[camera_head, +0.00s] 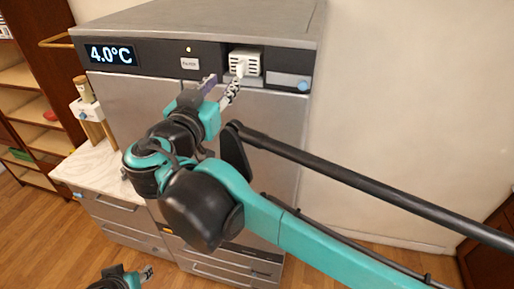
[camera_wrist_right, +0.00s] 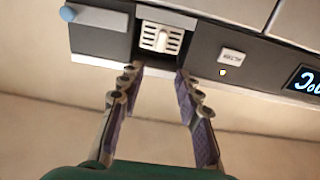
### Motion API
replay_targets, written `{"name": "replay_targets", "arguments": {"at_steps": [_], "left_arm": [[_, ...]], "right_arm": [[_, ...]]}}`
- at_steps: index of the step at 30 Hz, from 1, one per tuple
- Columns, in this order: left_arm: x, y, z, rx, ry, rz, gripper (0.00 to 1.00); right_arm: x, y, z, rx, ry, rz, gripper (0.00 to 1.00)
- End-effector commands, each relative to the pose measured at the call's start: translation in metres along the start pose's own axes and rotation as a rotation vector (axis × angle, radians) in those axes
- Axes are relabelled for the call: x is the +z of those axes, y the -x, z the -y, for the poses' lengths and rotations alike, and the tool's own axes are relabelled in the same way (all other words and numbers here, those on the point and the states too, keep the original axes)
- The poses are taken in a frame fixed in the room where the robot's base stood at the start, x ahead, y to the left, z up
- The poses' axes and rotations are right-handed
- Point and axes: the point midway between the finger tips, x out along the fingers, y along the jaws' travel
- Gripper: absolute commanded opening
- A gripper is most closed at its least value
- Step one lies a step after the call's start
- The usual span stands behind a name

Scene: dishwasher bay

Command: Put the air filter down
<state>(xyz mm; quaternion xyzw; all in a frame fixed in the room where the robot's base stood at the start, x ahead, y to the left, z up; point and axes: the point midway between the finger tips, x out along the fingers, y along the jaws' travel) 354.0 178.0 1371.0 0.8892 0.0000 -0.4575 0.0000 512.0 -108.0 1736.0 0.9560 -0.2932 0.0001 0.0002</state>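The air filter (camera_head: 246,59) is a white slotted block in a recess of the appliance's dark top panel. It also shows in the right wrist view (camera_wrist_right: 161,38), beyond the fingertips. My right gripper (camera_wrist_right: 158,76) is open and empty, its two purple-padded fingers spread just short of the recess, one to each side of the filter. In the head view my right gripper (camera_head: 224,86) is in front of the panel, below and left of the filter. My left gripper (camera_head: 147,273) is low at the bottom edge, far from the filter; its finger gap is unclear.
The grey appliance (camera_head: 270,125) has a 4.0°C display (camera_head: 110,54), a small label and a blue button (camera_head: 303,86). A pale countertop (camera_head: 88,167) with a wooden stand and a jar is at left, beside shelves. Wall and floor at right are bare.

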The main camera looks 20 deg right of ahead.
Motion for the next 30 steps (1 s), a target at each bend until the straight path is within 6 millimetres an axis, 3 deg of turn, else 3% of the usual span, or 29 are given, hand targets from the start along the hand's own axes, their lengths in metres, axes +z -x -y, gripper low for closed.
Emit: {"name": "replay_targets", "arguments": {"at_steps": [4,7,10,13,15,18,21,24,30], "left_arm": [[0.0,0.0,0.0,0.0,0.0,0.0,0.4],[0.0,0.0,0.0,0.0,0.0,0.0,0.4],[0.0,0.0,0.0,0.0,0.0,0.0,0.4],[0.0,0.0,0.0,0.0,0.0,0.0,0.4],[0.0,0.0,0.0,0.0,0.0,0.0,0.4],[0.0,0.0,0.0,0.0,0.0,0.0,0.4],[0.0,0.0,0.0,0.0,0.0,0.0,0.4],[0.0,0.0,0.0,0.0,0.0,0.0,0.4],[0.0,0.0,0.0,0.0,0.0,0.0,0.4]], "right_arm": [[0.011,-0.004,-0.009,0.01,0.021,0.033,0.34],[0.051,-0.013,-0.037,0.032,0.097,0.153,0.34],[0.126,-0.016,-0.083,0.029,0.214,0.375,0.34],[0.21,0.001,-0.125,-0.048,0.305,0.62,0.34],[0.26,0.021,-0.143,-0.14,0.335,0.756,0.34],[0.313,0.05,-0.154,-0.29,0.335,0.874,0.34],[0.344,0.073,-0.154,-0.417,0.312,0.919,0.34],[0.359,0.086,-0.151,-0.501,0.292,0.925,0.34],[0.365,0.092,-0.147,-0.551,0.281,0.92,0.34]]}}
